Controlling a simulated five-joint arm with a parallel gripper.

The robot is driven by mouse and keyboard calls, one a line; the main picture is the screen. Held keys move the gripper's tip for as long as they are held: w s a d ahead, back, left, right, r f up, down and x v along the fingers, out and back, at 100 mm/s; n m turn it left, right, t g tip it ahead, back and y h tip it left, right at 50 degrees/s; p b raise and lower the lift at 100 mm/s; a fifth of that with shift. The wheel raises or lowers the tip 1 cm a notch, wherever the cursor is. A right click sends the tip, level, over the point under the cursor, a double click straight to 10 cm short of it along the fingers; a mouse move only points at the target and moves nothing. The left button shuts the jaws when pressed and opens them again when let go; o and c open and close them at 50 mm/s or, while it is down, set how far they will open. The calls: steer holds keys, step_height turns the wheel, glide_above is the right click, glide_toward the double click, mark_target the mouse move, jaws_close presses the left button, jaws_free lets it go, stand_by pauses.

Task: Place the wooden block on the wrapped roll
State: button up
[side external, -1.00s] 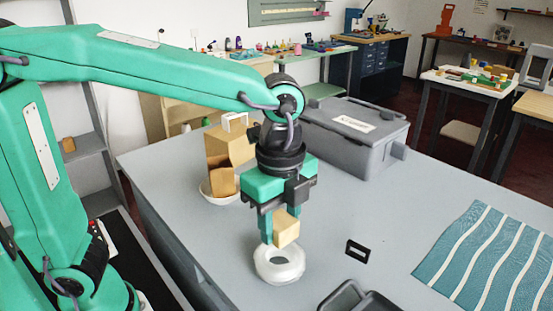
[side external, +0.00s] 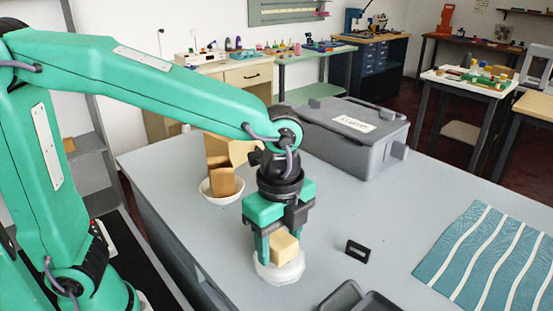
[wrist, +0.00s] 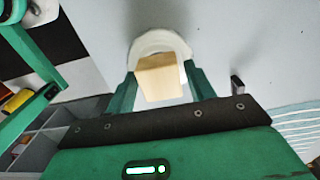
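The wooden block (side external: 284,247) is pale and squarish, and sits between the fingers of my gripper (side external: 278,244). The wrapped roll (side external: 279,272) is a white ring lying on the grey counter directly below. The block is low over the roll's top; I cannot tell whether it touches. In the wrist view the block (wrist: 162,82) lies between both green fingers of my gripper (wrist: 162,85), which appear closed on its sides. The roll (wrist: 158,42) shows behind the block there, its middle hidden.
A white bowl (side external: 222,199) with brown blocks stands behind my gripper at left. A grey lidded box (side external: 352,138) is at the back. A small black frame (side external: 358,251), a dark tray (side external: 360,301) and striped teal cloth (side external: 485,260) lie to the right.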

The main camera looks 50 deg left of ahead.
mark_target(279, 239)
steer(key=shift+o, duration=0.4)
steer(key=shift+r, duration=0.1)
step_height(279, 239, up, 12)
stand_by(0.6)
steer(key=shift+a, duration=0.1)
stand_by(0.4)
steer(key=s+a+f+n+t, duration=0.2)
steer(key=s+a+f+n, duration=0.1)
steer(key=a+n, duration=0.6)
steer(key=s+a+f+n+t, duration=0.3)
steer(key=a+f+n, duration=0.2)
steer(key=a+n, duration=0.4)
steer(key=shift+a+f+t, duration=0.15)
steer(key=shift+t, duration=0.15)
